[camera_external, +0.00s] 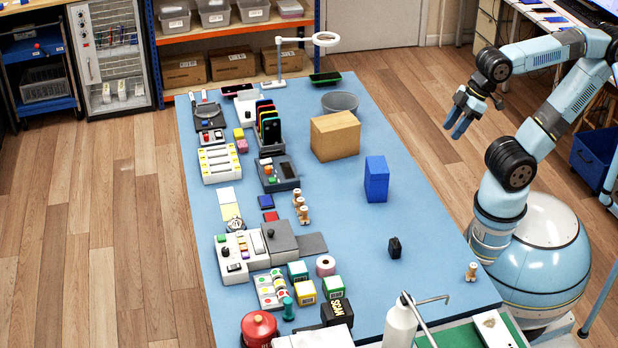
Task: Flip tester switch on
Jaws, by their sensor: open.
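Two devices on the blue table could be the tester, and I cannot tell which. One is a dark grey box (278,183) with a small screen and an orange-red button, in the left middle of the table. The other is a white and grey unit (283,243) with black knobs and small coloured buttons, nearer the front. The switch is too small to make out, and so is its position. My gripper (458,125) is open and empty. It hangs in the air beyond the table's right edge, well away from both devices.
A cardboard box (335,137), a blue block (376,180) and a small black item (394,247) stand on the table (345,245) between my gripper and the devices. A rack of coloured phones (268,122) stands behind the grey box. A bottle (400,325) stands at the front.

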